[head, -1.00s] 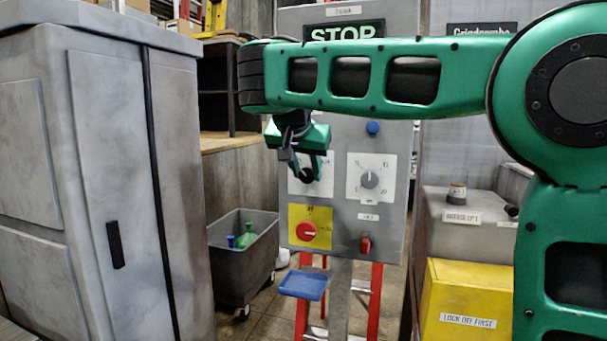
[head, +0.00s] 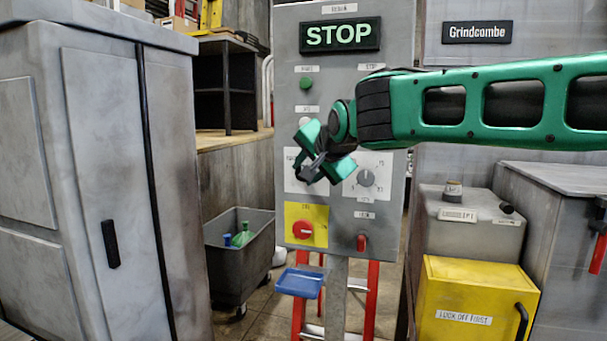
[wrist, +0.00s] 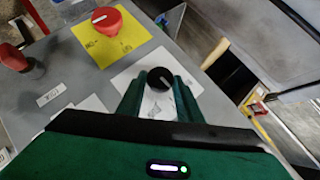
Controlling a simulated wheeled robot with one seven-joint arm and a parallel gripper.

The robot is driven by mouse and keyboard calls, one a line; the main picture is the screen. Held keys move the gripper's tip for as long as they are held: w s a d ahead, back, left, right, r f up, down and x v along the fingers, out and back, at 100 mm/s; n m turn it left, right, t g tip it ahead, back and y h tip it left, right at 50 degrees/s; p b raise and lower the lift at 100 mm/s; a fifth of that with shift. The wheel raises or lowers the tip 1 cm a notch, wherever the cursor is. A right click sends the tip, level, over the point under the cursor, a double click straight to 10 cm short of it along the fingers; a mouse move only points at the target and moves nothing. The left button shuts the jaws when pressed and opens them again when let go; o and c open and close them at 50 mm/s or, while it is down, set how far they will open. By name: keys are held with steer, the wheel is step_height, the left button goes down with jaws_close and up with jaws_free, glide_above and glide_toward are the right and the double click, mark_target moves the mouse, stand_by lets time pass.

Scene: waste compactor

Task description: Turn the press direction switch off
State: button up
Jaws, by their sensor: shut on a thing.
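The grey control panel (head: 390,225) stands ahead in the head view. A black knob (wrist: 160,79) with a pale pointer line sits on a white plate (wrist: 172,62) in the wrist view. My gripper (head: 310,172) is at this plate on the panel's left side in the head view, tilted diagonally. In the wrist view its two green fingers (wrist: 160,88) are shut on the black knob, one on each side. In the head view the gripper mostly hides the knob. The lettering on the plate is too small to read.
Below the gripper is a red knob (head: 303,230) on a yellow plate. A grey dial (head: 366,178) is to the right, with a red switch (head: 361,243) below it. A lit STOP sign (head: 340,35) tops the panel. A grey cabinet (head: 85,170) stands left, a yellow box (head: 475,300) right.

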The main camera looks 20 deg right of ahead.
stand_by(0.4)
steer(key=shift+d, duration=0.1)
steer(key=o, duration=1)
steer(key=shift+s, duration=0.15)
steer(key=v, duration=1)
steer(key=shift+s+d, duration=0.1)
steer(key=shift+s, duration=0.2)
